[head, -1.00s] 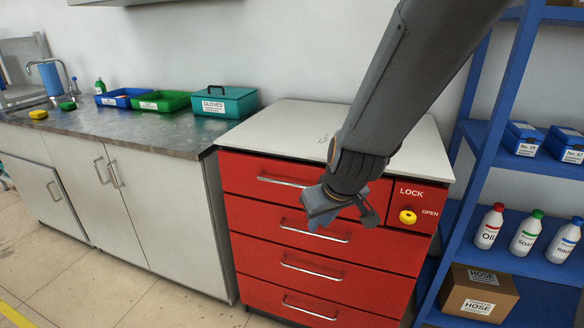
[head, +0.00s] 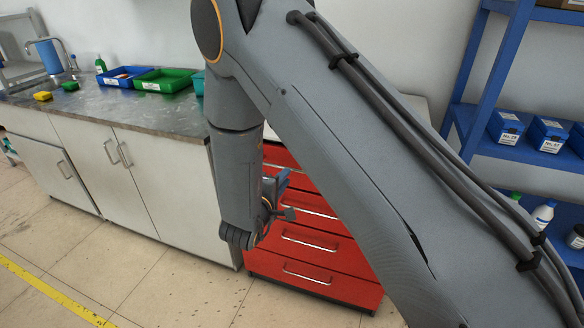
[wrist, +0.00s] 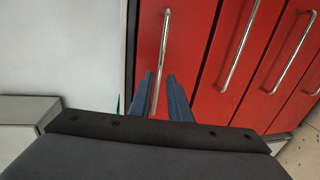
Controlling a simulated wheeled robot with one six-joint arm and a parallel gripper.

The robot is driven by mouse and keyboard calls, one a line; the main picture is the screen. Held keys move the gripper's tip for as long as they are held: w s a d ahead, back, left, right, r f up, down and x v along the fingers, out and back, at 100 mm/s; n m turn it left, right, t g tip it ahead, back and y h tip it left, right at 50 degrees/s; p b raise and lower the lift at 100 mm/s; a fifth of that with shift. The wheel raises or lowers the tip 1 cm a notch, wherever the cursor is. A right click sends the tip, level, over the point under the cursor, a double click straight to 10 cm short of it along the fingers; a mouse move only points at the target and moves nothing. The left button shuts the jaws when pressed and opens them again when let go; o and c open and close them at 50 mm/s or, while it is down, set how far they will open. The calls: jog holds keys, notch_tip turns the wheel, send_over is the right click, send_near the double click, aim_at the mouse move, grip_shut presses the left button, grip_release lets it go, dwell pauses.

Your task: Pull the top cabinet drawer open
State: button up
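The red drawer cabinet (head: 335,283) stands in the middle of the head view, partly hidden behind my arm. In the wrist view the drawers stand side by side, and the top drawer (wrist: 186,40) is the leftmost. Its metal bar handle (wrist: 165,40) runs lengthwise toward my gripper (wrist: 160,74). My two blue fingers are apart, and the handle's near end shows between them; I cannot tell whether they touch it. In the head view my gripper (head: 283,190) is in front of the upper drawers. The drawer looks shut. The lock knob is hidden.
A grey cabinet (head: 170,190) with a metal worktop, holding blue and green bins (head: 163,80), stands on the left. A blue shelf (head: 490,60) with boxes and bottles is on the right. Tiled floor (head: 170,290) lies open in front.

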aim_at(292, 169)
jog(key=p+x, duration=0.1)
jog(key=x, duration=0.6)
jog(key=shift+w+d+p, duration=0.1)
jog(key=shift+w+p, duration=0.15)
jog(key=shift+p, duration=0.05)
grip_shut()
